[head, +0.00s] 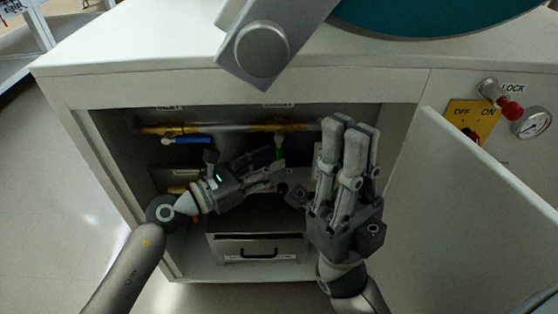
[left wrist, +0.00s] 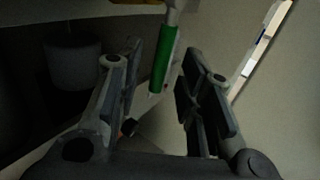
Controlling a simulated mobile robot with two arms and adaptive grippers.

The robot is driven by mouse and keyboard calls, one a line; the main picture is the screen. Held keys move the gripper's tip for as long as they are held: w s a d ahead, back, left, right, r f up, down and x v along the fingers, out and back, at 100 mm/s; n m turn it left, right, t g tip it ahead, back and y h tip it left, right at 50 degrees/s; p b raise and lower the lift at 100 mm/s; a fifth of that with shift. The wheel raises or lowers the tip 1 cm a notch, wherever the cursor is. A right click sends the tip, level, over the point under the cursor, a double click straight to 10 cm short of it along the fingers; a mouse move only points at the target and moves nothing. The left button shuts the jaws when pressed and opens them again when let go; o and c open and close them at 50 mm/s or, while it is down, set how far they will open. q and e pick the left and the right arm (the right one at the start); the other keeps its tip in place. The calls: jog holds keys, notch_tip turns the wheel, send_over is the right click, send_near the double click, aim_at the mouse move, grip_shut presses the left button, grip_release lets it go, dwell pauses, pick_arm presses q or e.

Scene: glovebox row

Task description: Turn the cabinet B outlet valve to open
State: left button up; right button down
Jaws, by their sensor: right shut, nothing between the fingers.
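A green valve handle (head: 279,146) hangs down from the brass pipe (head: 225,128) inside the open cabinet, below a label that seems to read OUTLET. In the left wrist view the green handle (left wrist: 163,60) lies between the two spread fingers, apart from both. My left gripper (head: 277,162) is open, reaching in from the left, just below the pipe; it also shows in the left wrist view (left wrist: 158,75). My right gripper (head: 352,130) is shut and empty, pointing up in front of the compartment's right side. It hides the pipe's right end.
A blue handle (head: 193,140) lies along the pipe at the left. A drawer-like box (head: 257,248) sits low in the cabinet. The open door (head: 465,190) stands at the right, near a yellow OFF/ON switch plate (head: 467,113) and a gauge (head: 531,123).

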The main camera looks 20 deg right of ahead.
pick_arm(q)
jog(key=shift+x, duration=1.6)
grip_shut()
